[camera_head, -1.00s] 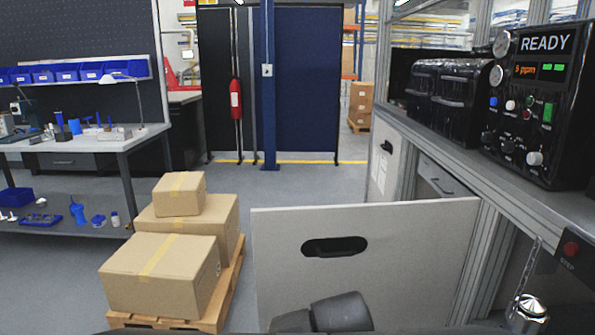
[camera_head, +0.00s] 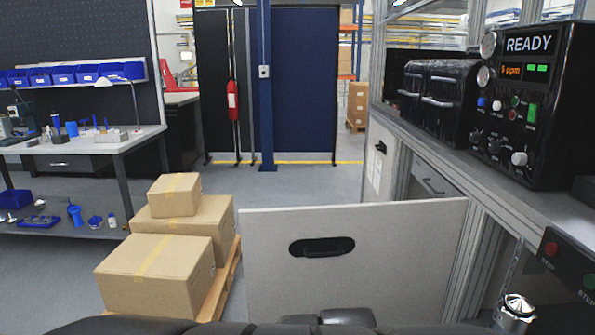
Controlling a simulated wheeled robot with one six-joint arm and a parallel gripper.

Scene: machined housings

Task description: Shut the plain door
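The plain door (camera_head: 395,262) is a light grey panel with a black oval hand slot (camera_head: 321,247). It stands open, swung out from the workbench frame across the lower middle of the view. Its right edge is by the metal frame post (camera_head: 469,255). Its lower edge is hidden behind dark parts of my own body and arm at the bottom of the picture. The fingers of my gripper do not show, so I cannot see whether they touch the door.
Cardboard boxes (camera_head: 155,275) on a wooden pallet (camera_head: 222,285) stand close left of the door. Another panel with a paper label (camera_head: 377,167) is farther back. The bench above carries a black READY unit (camera_head: 545,125). Clear floor lies beyond the door.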

